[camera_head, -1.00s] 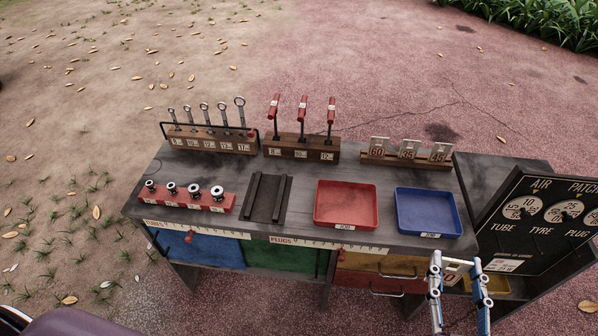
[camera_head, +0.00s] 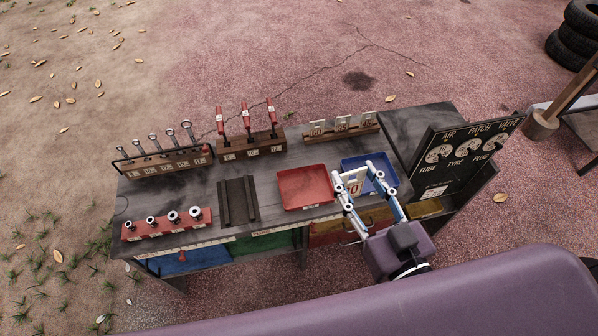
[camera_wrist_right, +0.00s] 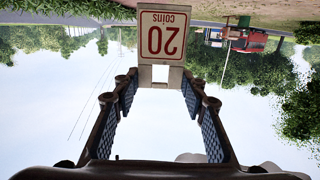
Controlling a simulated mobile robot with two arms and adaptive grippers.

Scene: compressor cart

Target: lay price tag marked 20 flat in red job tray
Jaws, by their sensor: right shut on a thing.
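The price tag marked 20 (camera_wrist_right: 162,35) is a white plate with red print reading "20 coins". It shows upside down in the right wrist view, and its edge shows in the head view (camera_head: 351,188). My right gripper (camera_head: 352,174) is shut on the tag and holds it upright near the cart's front edge, in front of the blue tray. The red job tray (camera_head: 305,204) lies on the cart top, just left of the gripper, and looks empty. My left gripper is not in view.
The blue tray (camera_head: 352,160) is right of the red one, partly behind my gripper. A tag rack (camera_head: 342,133) stands behind the trays. A dark slotted block (camera_head: 237,201) lies left. A gauge board (camera_head: 465,155) stands at the right end.

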